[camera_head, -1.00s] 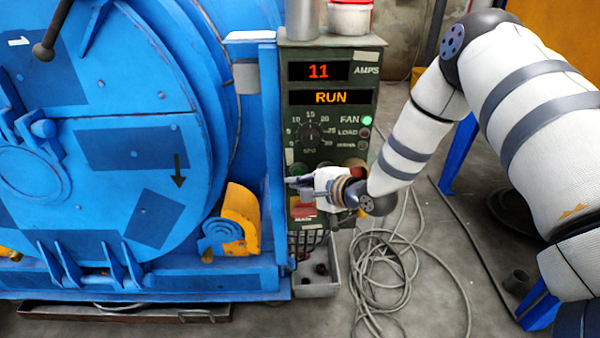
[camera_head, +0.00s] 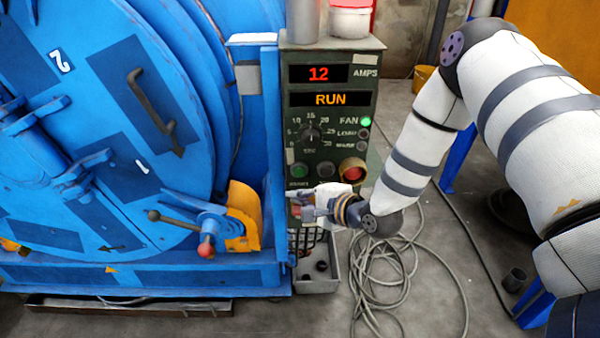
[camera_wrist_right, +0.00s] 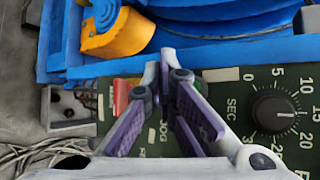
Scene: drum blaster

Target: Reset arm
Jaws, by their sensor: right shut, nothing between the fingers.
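My right arm (camera_head: 405,175) comes in from the right in the head view. Its gripper (camera_head: 294,199) is in front of the lower part of the dark green control panel (camera_head: 329,120), below the row of buttons. In the right wrist view the gripper (camera_wrist_right: 165,62) is shut, with its fingertips together and nothing between them. The panel fills the right of that view, with a black knob (camera_wrist_right: 276,111) right of the fingers. The fingers hide part of the panel near the word JOG. I cannot tell if they touch it. My left gripper is not in view.
The big blue drum (camera_head: 110,120) stands at the left, with a red-ended lever (camera_head: 206,249) low on it. A yellow motor cover (camera_head: 244,213) sits beside it. The panel reads 12 AMPS and RUN. Cable coils (camera_head: 385,265) lie on the floor.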

